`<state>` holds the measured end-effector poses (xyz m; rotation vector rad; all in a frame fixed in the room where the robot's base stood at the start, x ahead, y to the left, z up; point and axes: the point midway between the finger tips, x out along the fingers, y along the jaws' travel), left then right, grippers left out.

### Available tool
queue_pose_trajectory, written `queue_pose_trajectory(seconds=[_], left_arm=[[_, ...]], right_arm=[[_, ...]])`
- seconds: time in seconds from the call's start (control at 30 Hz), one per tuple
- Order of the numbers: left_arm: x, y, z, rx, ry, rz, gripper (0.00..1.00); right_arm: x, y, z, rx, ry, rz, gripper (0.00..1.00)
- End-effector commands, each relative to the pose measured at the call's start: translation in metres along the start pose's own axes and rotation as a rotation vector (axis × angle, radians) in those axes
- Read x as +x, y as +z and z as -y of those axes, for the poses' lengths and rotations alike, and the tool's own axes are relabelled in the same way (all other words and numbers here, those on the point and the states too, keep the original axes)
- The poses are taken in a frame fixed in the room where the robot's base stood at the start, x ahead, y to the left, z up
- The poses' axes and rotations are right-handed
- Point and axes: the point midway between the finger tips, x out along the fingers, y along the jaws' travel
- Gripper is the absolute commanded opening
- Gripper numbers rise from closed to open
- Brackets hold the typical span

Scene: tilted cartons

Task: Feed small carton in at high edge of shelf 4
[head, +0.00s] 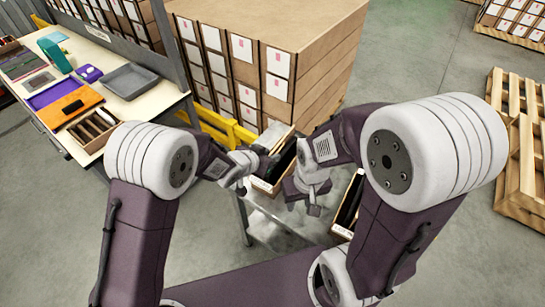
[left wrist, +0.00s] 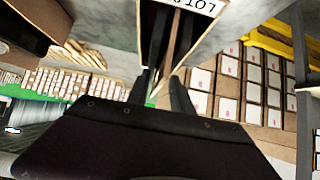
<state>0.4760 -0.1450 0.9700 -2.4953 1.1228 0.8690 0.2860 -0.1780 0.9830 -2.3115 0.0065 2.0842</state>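An open-topped brown carton (head: 264,185) with a dark inside sits tilted on the grey metal stand in the middle of the head view. My left gripper (head: 270,163) is at its upper left. In the left wrist view its two fingers (left wrist: 164,92) stand apart, with a narrow brown open carton (left wrist: 166,42) beyond them. A white label (left wrist: 195,5) ending in 107 is cut off at the top edge. My right gripper (head: 313,208) hangs right of the carton, its fingers too small to judge. I cannot tell which carton is the small one or which shelf is 4.
Another open carton (head: 347,203) is partly behind my right arm. A workbench (head: 160,100) with a grey tray (head: 130,81) and coloured items stands left. Stacked labelled cartons (head: 310,25) rise behind a yellow barrier (head: 222,128). Wooden pallets (head: 525,165) lie right; floor between is clear.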

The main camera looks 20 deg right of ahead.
Motion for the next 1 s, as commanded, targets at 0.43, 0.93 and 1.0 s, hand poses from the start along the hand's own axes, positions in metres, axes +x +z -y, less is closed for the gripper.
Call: queue_pose_trajectory(seconds=[0.43,0.93,1.0], left_arm=[[0.0099,-0.0003,0.0,0.0,0.0,0.0,0.24],[0.0097,-0.0003,0.0001,0.0,0.0,0.0,0.0],[0.0097,-0.0003,0.0001,0.0,0.0,0.0,0.0]], right_arm=[[0.002,0.0001,0.0,0.0,0.0,0.0,0.36],[0.0021,0.0001,0.0,0.0,0.0,0.0,0.36],[0.0021,0.0001,-0.0001,0.0,0.0,0.0,0.36]])
